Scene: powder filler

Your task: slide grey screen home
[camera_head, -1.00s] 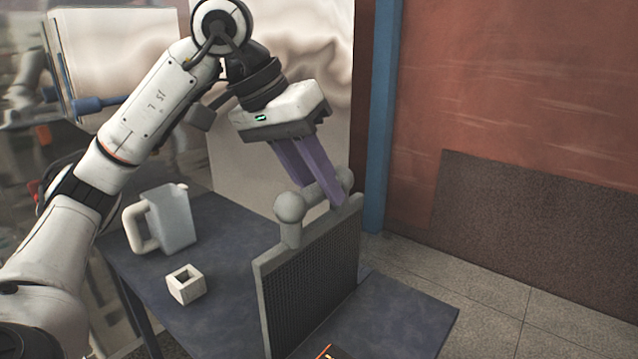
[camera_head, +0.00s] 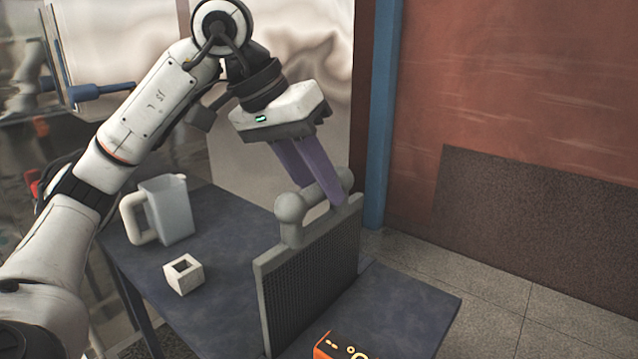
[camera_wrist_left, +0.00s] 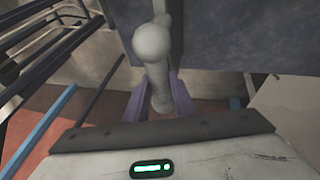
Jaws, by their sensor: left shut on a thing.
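The grey screen (camera_head: 312,280) is a framed mesh panel standing upright above the dark blue table, with a thick rounded grey handle (camera_head: 290,208) on its top edge. My left gripper (camera_head: 322,192) has purple fingers and is shut on the far part of that handle. The handle (camera_wrist_left: 153,60) also shows between the purple fingers (camera_wrist_left: 160,100) in the left wrist view. I cannot tell whether the screen's lower edge touches anything. My right gripper is not in view.
A pale jug (camera_head: 168,212) and a small white square block with a hole (camera_head: 184,274) stand on the table (camera_head: 225,240) left of the screen. An orange device (camera_head: 340,348) shows at the bottom edge. A blue post (camera_head: 380,120) rises behind.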

